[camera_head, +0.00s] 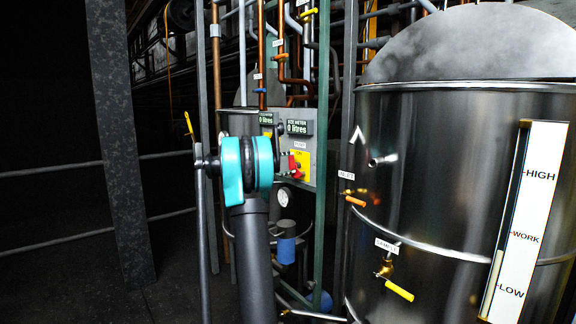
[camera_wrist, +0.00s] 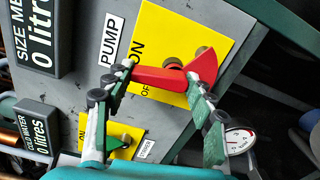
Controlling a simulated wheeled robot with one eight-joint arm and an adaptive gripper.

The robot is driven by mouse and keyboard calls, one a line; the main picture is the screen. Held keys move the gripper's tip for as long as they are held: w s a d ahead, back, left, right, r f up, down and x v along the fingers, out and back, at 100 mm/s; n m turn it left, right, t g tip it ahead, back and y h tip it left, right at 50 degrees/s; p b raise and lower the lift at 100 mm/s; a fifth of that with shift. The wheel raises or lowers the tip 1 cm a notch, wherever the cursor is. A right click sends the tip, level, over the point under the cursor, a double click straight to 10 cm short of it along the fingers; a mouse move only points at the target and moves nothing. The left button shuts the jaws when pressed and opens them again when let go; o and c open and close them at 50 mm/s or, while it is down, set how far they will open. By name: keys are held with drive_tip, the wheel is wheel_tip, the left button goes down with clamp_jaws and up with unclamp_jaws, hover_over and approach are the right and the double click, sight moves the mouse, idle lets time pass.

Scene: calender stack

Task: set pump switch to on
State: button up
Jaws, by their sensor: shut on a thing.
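The pump switch (camera_wrist: 165,78) is a red handle on a yellow plate (camera_wrist: 180,35) beside the PUMP label (camera_wrist: 111,41). In the wrist view its narrow end lies between the ON lettering and the partly hidden OFF lettering. My gripper (camera_wrist: 160,72) is shut on the red handle, with one finger at its narrow end and the other by its wide end. In the head view the red switch (camera_head: 298,165) shows small on the grey panel, just right of my teal wrist, and my fingers are hard to make out.
A second yellow plate with a green switch (camera_wrist: 124,140) sits beside the pump switch. Two meters (camera_head: 299,128) are on the panel. A round gauge (camera_wrist: 238,140) is near my fingers. Pipes, a green post (camera_head: 322,130) and a large steel tank (camera_head: 440,170) stand close on the right.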

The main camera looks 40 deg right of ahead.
drive_tip(key=shift+s+m, duration=0.15)
drive_tip(key=shift+m, duration=0.65)
drive_tip(key=o, duration=1.2)
drive_tip(key=shift+c, duration=0.2)
drive_tip(key=shift+a, duration=0.1)
drive_tip(key=s+a, duration=0.1)
drive_tip(key=a, duration=1)
drive_tip(key=shift+a, duration=0.4)
